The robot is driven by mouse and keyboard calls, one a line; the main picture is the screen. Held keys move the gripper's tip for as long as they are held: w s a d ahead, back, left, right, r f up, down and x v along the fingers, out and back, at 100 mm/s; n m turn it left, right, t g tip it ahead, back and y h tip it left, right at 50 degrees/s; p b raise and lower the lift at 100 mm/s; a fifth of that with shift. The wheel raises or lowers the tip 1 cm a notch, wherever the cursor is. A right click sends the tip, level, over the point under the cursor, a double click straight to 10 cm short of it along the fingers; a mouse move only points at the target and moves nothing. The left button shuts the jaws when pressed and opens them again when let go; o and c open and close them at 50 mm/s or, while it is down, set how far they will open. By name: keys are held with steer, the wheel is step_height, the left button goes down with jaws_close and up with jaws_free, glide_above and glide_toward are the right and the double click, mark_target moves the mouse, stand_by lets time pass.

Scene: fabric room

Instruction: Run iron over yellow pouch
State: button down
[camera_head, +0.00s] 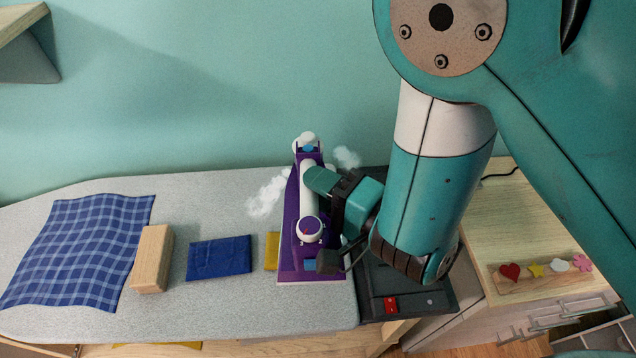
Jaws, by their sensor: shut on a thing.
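The purple and white iron (290,248) stands on the grey ironing board near its right end, with white steam puffs around its far part. My gripper (318,218) is at the iron's right side, shut on the iron's white handle; its fingertips are partly hidden. The yellow pouch (271,251) shows only as a narrow strip at the iron's left edge. The iron hides the rest of it, and I cannot tell how much lies beneath.
On the ironing board (215,310) lie a blue pouch (219,258), a wooden block (152,259) and a blue checked cloth (85,250). A dark iron station (440,300) is on the right. A cabinet (500,225) beyond holds a tray of small shapes (545,278).

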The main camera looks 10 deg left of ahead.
steer(key=shift+r+p, duration=0.35)
steer(key=shift+r, duration=0.3)
